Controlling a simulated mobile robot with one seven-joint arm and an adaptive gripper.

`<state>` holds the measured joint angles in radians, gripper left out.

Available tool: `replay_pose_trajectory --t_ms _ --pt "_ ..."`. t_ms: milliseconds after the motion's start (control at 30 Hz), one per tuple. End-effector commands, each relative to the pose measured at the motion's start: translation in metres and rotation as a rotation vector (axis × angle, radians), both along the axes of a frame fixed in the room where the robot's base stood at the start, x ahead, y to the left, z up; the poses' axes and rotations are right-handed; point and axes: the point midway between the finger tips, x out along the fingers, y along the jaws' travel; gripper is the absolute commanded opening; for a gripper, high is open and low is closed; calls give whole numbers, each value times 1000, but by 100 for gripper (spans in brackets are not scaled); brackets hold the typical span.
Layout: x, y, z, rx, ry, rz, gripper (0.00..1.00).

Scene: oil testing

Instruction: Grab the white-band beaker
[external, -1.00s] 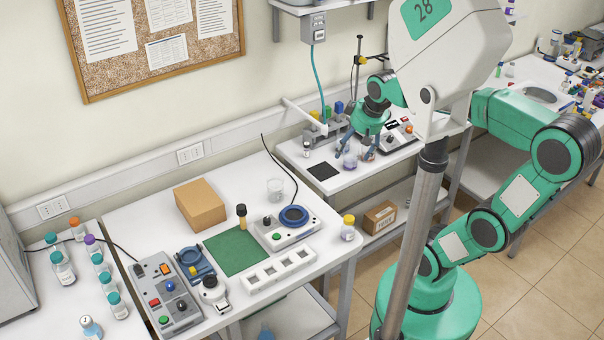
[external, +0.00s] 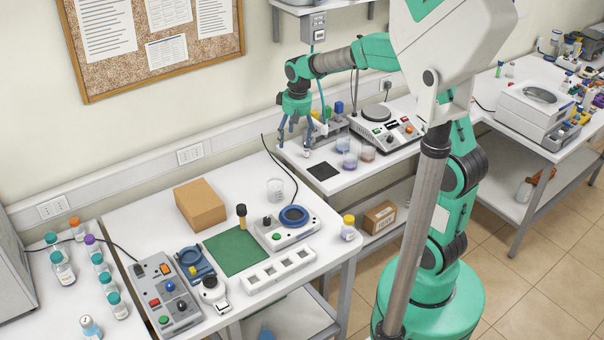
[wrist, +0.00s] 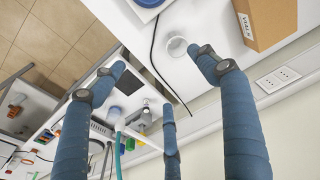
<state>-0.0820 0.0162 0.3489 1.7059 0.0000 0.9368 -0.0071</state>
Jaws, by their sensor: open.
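A clear, pale beaker (external: 275,188) stands upright on the near white table, behind the green mat; it looks empty, and its band is too small to make out clearly. In the wrist view the same beaker (wrist: 176,47) shows near the top, just left of the right fingertip and apart from it. My gripper (external: 294,143) is open and empty, raised near the left end of the back table, up and to the right of the beaker in the picture. In the wrist view its blue fingers (wrist: 163,78) are spread wide.
A cardboard box (external: 200,204) stands left of the beaker. A black cable (external: 283,171) runs beside it to a device with a blue ring (external: 293,215).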

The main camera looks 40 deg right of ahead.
Motion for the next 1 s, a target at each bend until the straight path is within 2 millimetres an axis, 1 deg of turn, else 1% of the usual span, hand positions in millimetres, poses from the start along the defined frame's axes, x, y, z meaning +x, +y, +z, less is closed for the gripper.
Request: replay_pose_trajectory --t_ms 33,100,167,200,300,400,500,600,700,1000 --pt "12 3 -12 -1 17 4 74" --pt "27 7 -28 -3 36 8 74" --pt "39 11 -42 -4 51 12 74" --pt "47 13 -52 -6 63 15 74" --pt "65 19 -77 -9 87 21 74" --pt "79 24 -98 -10 106 26 74" --pt "88 28 -114 -12 120 30 74" --pt "93 30 -125 -13 129 32 74" --pt "96 31 -129 -13 132 33 74" --pt "96 31 -130 -13 133 33 74"
